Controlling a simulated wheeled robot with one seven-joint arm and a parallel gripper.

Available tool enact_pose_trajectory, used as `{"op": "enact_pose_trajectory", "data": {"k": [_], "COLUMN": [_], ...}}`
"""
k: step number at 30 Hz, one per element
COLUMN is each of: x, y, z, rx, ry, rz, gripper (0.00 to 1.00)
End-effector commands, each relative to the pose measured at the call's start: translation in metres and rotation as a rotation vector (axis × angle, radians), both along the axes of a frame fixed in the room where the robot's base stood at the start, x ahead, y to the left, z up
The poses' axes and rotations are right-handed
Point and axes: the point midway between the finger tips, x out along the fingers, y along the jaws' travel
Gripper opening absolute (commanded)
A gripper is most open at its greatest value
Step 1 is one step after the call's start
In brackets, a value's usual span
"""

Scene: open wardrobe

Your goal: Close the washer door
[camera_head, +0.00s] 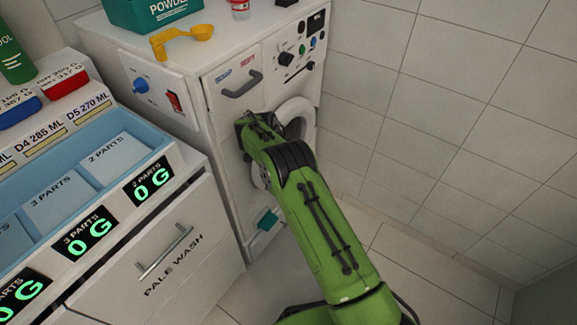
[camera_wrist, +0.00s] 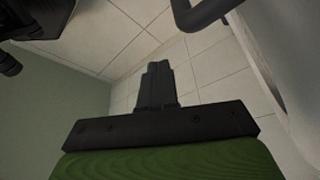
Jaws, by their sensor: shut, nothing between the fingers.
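The white washer (camera_head: 222,112) stands against the tiled wall in the head view. Part of its round white door ring (camera_head: 299,106) shows to the right of my arm, and another part shows at the arm's left edge. My green arm covers the middle of the door, so I cannot tell how far open it is. My gripper (camera_head: 243,124) is by the washer front, below the grey drawer handle (camera_head: 242,87). In the wrist view my gripper (camera_wrist: 157,84) has its dark fingers together and empty. The drawer handle also shows at the top right there (camera_wrist: 203,12).
The pale wash cabinet (camera_head: 180,245) with a blue tray and green readouts stands at the left. A yellow scoop (camera_head: 182,40), a teal powder box (camera_head: 150,12) and a small red-and-white cup (camera_head: 240,9) sit on the washer. Tiled floor lies open at the lower right.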

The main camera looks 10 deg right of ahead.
Motion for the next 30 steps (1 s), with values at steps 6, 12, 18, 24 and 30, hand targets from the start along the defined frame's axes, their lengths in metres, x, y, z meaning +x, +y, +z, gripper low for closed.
{"op": "enact_pose_trajectory", "data": {"k": [6, 12, 18, 24, 30], "x": [0.001, 0.001, 0.001, 0.000, -0.003], "y": [0.000, 0.000, 0.001, 0.001, -0.006], "z": [0.012, 0.063, 0.096, 0.101, 0.135], "rx": [0.000, -0.001, -0.001, 0.000, 0.011], "ry": [-0.003, -0.004, -0.002, 0.000, -0.003], "rz": [0.001, 0.000, 0.002, 0.001, 0.051], "gripper": [0.00, 0.00, 0.00, 0.00, 0.00]}}
